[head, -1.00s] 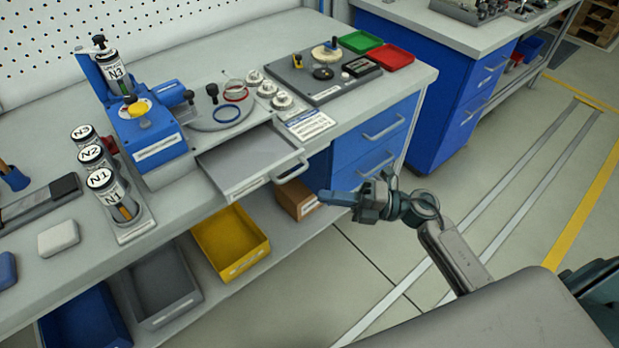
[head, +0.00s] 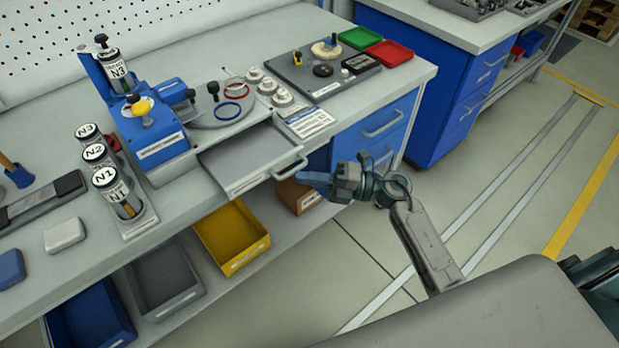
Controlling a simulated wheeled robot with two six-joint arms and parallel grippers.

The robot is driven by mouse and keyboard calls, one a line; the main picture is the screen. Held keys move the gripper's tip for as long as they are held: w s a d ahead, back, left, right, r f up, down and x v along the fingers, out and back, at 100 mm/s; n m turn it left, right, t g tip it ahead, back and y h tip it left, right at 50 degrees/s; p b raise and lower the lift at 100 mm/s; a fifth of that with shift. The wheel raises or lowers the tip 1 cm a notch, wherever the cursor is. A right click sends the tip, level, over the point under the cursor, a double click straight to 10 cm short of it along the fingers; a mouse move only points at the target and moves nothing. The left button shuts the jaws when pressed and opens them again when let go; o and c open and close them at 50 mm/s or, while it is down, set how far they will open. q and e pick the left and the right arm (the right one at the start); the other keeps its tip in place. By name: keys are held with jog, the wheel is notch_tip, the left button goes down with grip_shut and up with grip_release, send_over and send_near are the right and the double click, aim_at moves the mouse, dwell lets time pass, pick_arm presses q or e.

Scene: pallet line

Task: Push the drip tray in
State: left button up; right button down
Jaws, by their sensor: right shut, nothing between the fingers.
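The grey drip tray (head: 245,160) is pulled out from under the blue machine's base and sticks out past the bench's front edge. Its handle (head: 291,167) is at the front right of the tray. My right gripper (head: 303,178) is shut and empty, its fingertips pointing left, close to the handle. I cannot tell whether the fingertips touch the handle. My left gripper is not in view.
Jars marked N1 (head: 112,190), N2 and N3 stand in a rack at the left. A round plate (head: 215,108) with rings lies behind the tray. A yellow bin (head: 232,238) and a cardboard box (head: 297,196) sit on the lower shelf. The floor at the right is clear.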

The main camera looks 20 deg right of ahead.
aim_at(284, 155)
jog(key=w+a, duration=0.1)
jog(key=w, duration=0.1)
jog(key=w+b, duration=0.1)
jog(key=w, duration=0.2)
jog(key=w+a, duration=0.1)
jog(key=w, duration=0.1)
jog(key=shift+w+a, duration=0.35)
jog(key=shift+w, duration=0.05)
jog(key=shift+w+a, duration=0.15)
jog(key=shift+w, duration=0.1)
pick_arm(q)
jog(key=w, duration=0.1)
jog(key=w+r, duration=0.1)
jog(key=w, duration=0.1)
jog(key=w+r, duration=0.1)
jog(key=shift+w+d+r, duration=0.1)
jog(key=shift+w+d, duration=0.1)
